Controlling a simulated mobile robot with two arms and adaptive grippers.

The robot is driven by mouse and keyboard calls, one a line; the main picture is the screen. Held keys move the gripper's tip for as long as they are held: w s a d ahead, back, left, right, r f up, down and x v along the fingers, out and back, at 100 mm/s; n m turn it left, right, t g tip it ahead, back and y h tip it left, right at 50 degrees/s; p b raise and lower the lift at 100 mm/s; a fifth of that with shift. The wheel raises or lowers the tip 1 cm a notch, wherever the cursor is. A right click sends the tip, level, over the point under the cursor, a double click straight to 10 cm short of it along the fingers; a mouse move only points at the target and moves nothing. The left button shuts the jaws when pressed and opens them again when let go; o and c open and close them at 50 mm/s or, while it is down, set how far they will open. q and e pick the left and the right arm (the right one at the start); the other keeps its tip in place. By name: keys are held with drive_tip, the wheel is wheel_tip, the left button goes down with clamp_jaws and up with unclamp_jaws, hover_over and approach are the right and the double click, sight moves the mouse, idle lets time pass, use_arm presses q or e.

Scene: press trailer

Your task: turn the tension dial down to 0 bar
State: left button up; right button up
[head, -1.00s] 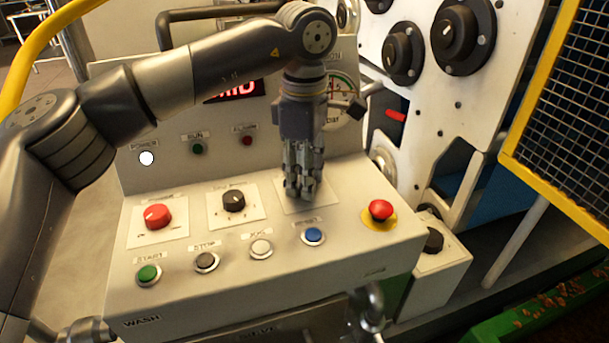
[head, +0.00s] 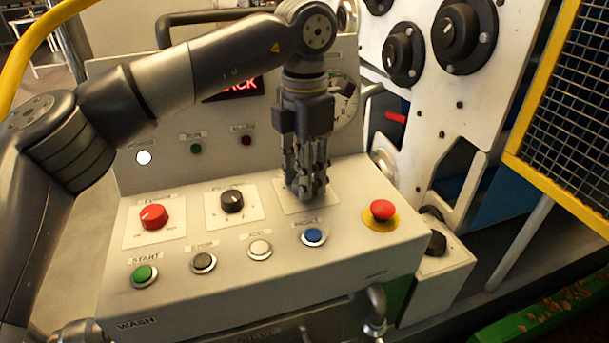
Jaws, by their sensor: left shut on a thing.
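My left gripper (head: 305,190) points straight down over the third dial plate (head: 324,190) on the sloping control panel. Its fingers are shut on the dial there, which they hide almost wholly. I cannot read that dial's pointer or scale, and its label is hidden. A round gauge (head: 345,104) stands behind the gripper on the upright panel, partly covered by the gripper, and its reading is not clear. My right gripper is not in view.
A red dial (head: 154,217) and a black dial (head: 232,201) sit left of the gripper. A red mushroom button (head: 382,210) is at the right. A yellow-framed mesh guard (head: 570,100) stands far right.

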use_arm(q)
drive_tip(key=shift+n, duration=0.6)
drive_tip(key=o, duration=1.1)
wheel_tip(320, 180, up, 12)
drive_tip(key=shift+r, duration=0.1)
